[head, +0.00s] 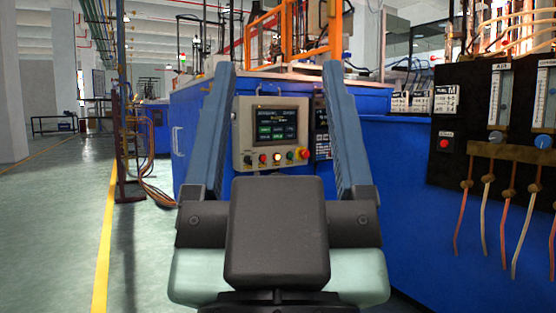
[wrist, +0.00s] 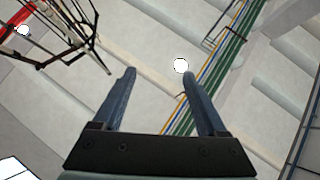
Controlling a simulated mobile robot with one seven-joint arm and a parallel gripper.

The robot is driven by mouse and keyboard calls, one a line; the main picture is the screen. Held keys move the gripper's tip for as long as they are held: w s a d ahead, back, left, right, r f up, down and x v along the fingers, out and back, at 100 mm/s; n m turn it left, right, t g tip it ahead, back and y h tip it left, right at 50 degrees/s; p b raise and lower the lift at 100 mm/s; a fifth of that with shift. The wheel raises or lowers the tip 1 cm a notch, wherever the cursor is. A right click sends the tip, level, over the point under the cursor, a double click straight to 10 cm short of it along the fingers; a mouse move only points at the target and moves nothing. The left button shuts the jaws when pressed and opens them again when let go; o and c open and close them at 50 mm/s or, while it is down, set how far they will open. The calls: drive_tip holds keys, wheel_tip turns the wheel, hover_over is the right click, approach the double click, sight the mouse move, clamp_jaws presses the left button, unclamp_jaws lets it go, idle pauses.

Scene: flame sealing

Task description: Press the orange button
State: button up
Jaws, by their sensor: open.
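A beige control panel (head: 241,125) with a dark screen (head: 277,124) is on the blue machine, ahead of me in the head view. A row of small buttons runs below the screen. One near the middle looks like a lit orange button (head: 277,157); its colour is hard to be sure of at this size. My gripper (head: 278,68) is open and empty, its two blue fingers pointing up on either side of the panel in the picture. It is well nearer to me than the panel and touches nothing. In the wrist view my gripper (wrist: 160,74) faces the ceiling; no panel shows there.
The blue machine (head: 400,200) stretches across the right, with an orange frame (head: 290,40) on top. A dark gauge board (head: 490,130) with hanging hoses stands at right. A red button (head: 444,144) is on that board. Green floor (head: 50,220) with a yellow line is open at left.

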clamp_jaws()
idle(0.3)
idle(1.4)
